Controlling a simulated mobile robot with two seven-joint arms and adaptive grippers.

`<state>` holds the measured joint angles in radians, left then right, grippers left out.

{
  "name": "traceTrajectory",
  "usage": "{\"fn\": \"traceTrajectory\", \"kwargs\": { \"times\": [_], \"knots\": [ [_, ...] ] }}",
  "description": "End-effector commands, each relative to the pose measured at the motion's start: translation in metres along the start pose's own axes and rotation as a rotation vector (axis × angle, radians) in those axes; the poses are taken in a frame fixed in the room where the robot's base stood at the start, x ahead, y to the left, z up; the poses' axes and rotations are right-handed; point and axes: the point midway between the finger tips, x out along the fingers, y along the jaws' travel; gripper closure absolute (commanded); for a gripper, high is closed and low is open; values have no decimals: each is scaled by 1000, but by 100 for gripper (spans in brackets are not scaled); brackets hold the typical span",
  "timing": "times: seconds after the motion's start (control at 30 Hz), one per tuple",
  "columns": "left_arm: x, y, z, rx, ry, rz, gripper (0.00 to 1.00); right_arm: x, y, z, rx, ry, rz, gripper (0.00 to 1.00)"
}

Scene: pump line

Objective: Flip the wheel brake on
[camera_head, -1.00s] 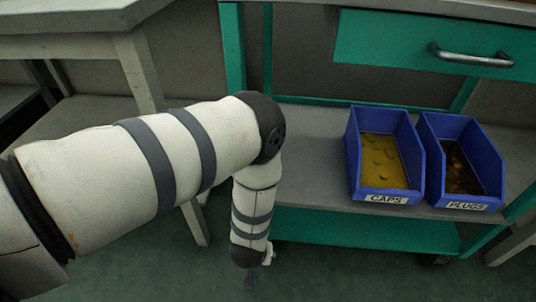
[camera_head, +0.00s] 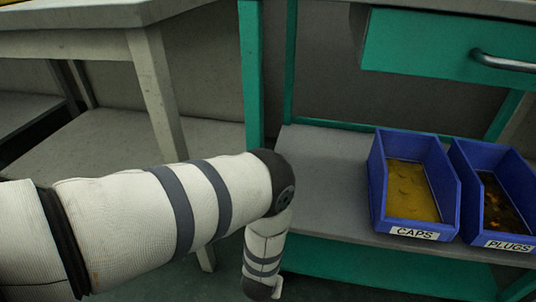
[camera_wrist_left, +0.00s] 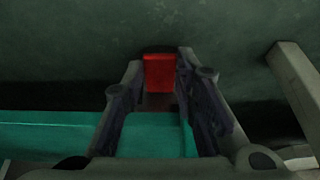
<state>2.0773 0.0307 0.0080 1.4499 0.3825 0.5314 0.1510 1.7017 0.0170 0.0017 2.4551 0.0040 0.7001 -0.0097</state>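A red tab (camera_wrist_left: 159,73), which looks like the wheel brake's lever, shows in the left wrist view near the top middle, low by the green floor. My left gripper (camera_wrist_left: 160,60) is open, and its two fingers stand on either side of the red tab in the picture. I cannot tell whether either finger touches it. In the head view my left arm reaches down beside the teal cart (camera_head: 390,268), and the gripper is out of sight below. The wheel and the brake are not visible there. My right gripper is in neither view.
On the cart's grey shelf (camera_head: 325,185) stand a blue CAPS bin (camera_head: 378,190) and a blue PLUGS bin (camera_head: 468,205). A teal drawer (camera_head: 425,45) hangs above. A grey table (camera_head: 150,85) stands to the left, with its leg near my arm.

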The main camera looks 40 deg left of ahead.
Motion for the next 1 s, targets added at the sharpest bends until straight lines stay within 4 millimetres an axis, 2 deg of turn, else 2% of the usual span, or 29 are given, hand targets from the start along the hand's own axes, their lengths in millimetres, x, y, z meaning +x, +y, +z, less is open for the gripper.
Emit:
{"fn": "traceTrajectory", "kwargs": {
  "times": [0.17,0.4,0.53,0.9,0.93,1.0],
  "knots": [
    [3,0,5,1,46,-1,100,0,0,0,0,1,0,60],
    [20,0,19,3,336,-1,100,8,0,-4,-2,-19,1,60],
    [26,-1,20,1,454,-2,100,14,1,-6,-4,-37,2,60],
    [24,0,18,-1,500,0,100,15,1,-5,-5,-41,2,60],
    [24,0,18,-1,500,0,69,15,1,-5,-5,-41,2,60],
    [24,0,18,-1,500,0,53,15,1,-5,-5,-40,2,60]
  ]
}}
